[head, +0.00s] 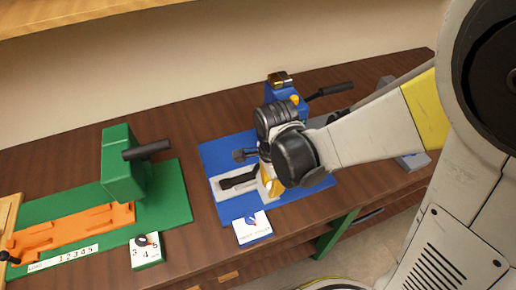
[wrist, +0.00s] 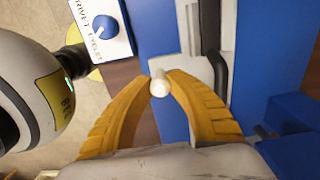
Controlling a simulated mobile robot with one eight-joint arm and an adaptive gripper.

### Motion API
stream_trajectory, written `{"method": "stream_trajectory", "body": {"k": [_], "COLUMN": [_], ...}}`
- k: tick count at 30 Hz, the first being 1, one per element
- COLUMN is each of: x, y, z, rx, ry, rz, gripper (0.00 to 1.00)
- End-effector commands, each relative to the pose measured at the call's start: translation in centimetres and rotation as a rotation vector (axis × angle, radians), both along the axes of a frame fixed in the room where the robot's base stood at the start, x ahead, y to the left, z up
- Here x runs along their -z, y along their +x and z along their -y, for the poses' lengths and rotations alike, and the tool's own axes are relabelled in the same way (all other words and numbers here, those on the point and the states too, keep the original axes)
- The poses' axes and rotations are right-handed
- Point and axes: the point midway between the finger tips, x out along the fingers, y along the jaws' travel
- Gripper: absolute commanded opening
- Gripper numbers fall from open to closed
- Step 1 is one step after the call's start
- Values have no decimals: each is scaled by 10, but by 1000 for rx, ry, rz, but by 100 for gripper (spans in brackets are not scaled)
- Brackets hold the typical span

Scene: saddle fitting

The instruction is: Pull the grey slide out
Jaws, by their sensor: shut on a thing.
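The light grey slide (head: 218,191) lies on the blue base plate (head: 213,155) of the middle station, with a black part on top of it. It also shows in the wrist view (wrist: 190,38), just beyond my fingers. My gripper (head: 270,190) reaches down at the right end of the slide. In the wrist view my yellow fingers (wrist: 160,84) are closed around a small pale round knob (wrist: 160,89). My wrist covers part of the station in the head view.
A blue press (head: 285,92) with a black lever stands behind my wrist. A card with a blue dial (head: 252,227) lies at the plate's front edge; it shows in the wrist view (wrist: 103,27). A green station (head: 122,165) with an orange slide (head: 75,229) stands left.

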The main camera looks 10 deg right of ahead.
Motion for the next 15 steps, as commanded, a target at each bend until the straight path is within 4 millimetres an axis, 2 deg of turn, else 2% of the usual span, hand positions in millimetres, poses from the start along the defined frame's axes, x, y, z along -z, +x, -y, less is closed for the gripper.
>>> {"method": "stream_trajectory", "body": {"k": [15], "x": [0], "y": [-22], "z": [6], "rx": [0], "ry": [0], "rz": [-1], "gripper": [4]}}
